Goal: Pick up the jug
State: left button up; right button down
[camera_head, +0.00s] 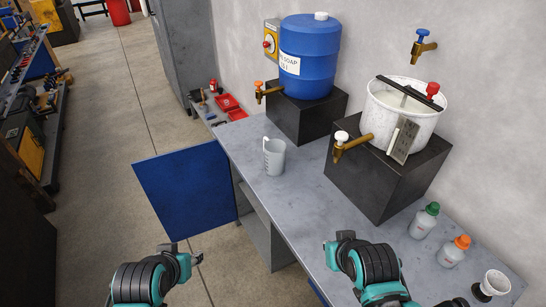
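A translucent grey-white jug (274,160) stands upright on the grey workbench (262,190), near its front edge, with its handle on the left. My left gripper end (184,258) is low in the picture, in front of the bench and to the lower left of the jug. My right gripper end (338,245) is over the bench, to the lower right of the jug. Both are apart from the jug. The fingers are too small and turned to tell whether they are open or shut.
A blue barrel (307,58) and a white bucket (402,118), both with taps, stand on black blocks behind the jug. Bottles (424,220) and a white cup (491,286) are at the right. An open blue door (185,190) juts out left of the bench.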

aim_at(274, 149)
jog(key=i+j, duration=0.4)
jog(key=i, duration=0.15)
jog(key=i+j, duration=0.35)
jog(key=i, duration=0.2)
jog(key=i+j+z, duration=0.2)
jog(key=z, duration=1.7)
